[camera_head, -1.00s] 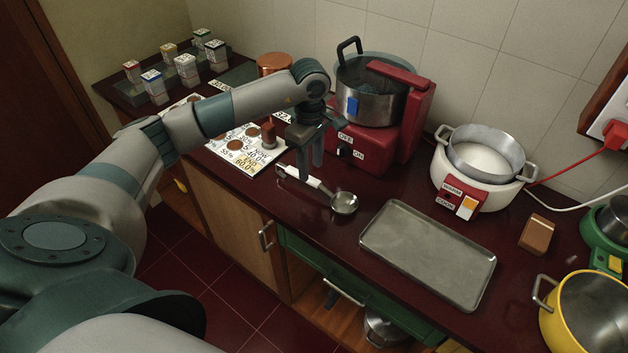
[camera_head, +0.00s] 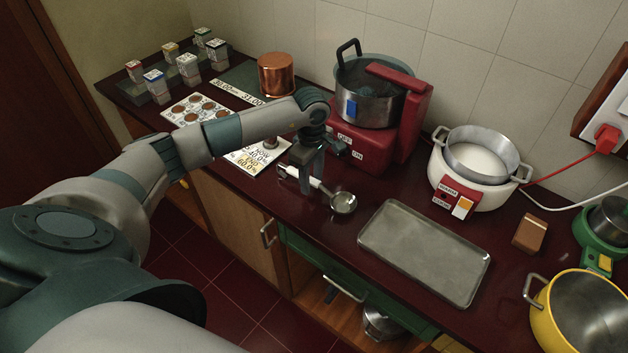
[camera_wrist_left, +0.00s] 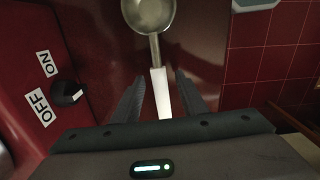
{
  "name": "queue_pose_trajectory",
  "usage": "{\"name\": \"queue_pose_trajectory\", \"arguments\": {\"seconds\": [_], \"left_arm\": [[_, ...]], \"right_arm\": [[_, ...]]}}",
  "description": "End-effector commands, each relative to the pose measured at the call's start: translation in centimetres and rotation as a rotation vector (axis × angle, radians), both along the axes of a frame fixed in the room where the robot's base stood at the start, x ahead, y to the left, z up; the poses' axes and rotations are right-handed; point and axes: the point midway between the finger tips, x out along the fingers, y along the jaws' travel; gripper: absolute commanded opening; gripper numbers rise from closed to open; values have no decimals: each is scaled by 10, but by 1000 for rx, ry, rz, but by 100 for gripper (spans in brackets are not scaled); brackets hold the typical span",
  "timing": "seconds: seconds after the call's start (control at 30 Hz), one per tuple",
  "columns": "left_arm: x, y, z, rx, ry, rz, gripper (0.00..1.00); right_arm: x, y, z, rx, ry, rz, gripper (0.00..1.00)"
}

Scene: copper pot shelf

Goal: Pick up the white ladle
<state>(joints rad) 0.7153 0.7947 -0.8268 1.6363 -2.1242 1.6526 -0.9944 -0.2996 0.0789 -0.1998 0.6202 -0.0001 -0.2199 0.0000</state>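The white ladle (camera_head: 343,202) lies on the dark red counter, its metal bowl pointing right and its white handle pointing left. My left gripper (camera_head: 308,188) is lowered at the handle, fingers pointing down. In the left wrist view the ladle's bowl (camera_wrist_left: 148,12) is at the top and the white handle (camera_wrist_left: 160,92) runs down between the two fingers of the gripper (camera_wrist_left: 160,90). The fingers are open with a gap on both sides of the handle. The handle's end is hidden behind the gripper body. My right gripper is not in view.
A metal tray (camera_head: 425,252) lies right of the ladle. A red cooker (camera_head: 360,148) with a steel pot (camera_head: 368,100) stands behind my gripper. A white rice cooker (camera_head: 475,180) and a yellow pot (camera_head: 575,318) are further right. A copper pot (camera_head: 276,75) stands at the back.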

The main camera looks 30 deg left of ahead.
Motion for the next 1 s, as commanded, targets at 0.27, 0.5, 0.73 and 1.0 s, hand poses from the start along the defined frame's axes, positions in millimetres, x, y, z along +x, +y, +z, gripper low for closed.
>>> {"name": "queue_pose_trajectory", "arguments": {"seconds": [0.27,0.5,0.73,1.0], "left_arm": [[0,0,-13,1,0,-1,39],[0,0,-13,1,0,-1,39],[0,0,-13,1,0,-1,13],[0,0,-12,1,-1,-1,0]], "right_arm": [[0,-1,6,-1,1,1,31],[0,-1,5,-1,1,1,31],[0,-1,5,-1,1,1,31],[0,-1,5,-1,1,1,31]]}}
